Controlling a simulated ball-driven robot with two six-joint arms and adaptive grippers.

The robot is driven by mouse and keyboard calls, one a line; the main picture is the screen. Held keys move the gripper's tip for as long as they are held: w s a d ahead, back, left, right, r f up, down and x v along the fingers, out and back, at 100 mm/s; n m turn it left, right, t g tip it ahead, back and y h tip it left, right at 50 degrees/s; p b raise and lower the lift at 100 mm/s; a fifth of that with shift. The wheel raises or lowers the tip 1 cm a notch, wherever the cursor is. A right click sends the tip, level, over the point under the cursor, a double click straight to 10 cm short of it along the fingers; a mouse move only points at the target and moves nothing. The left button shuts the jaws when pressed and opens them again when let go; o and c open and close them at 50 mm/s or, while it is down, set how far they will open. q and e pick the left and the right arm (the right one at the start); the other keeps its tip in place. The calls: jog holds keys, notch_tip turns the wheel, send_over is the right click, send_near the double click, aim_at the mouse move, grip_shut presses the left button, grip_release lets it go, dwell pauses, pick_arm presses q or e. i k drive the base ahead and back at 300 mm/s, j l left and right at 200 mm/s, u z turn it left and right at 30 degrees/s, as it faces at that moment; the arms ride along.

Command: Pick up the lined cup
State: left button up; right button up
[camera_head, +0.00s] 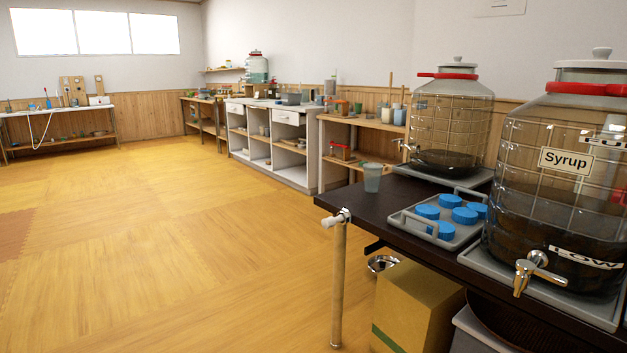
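A small grey-green translucent cup (372,177) stands upright near the far left end of the dark table (352,202). It is the likeliest lined cup, but lines on it are too small to make out. Other small cups, one bluish (400,116), stand on the wooden shelf unit behind, and I cannot tell whether any is lined. Neither of my grippers is in view, and nothing is holding the cup.
A grey tray (408,222) with several blue lids (465,215) lies right of the cup. Two tapped jars stand there, a far one (451,113) and a near Syrup jar (540,200). A pole (339,285) and cardboard box (412,305) stand by the table. The left floor is open.

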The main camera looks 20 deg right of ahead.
aim_at(372, 171)
jog(key=i+z, duration=0.1)
jog(key=i, duration=0.6)
jog(key=i+j+z, duration=0.15)
jog(key=i, duration=0.6)
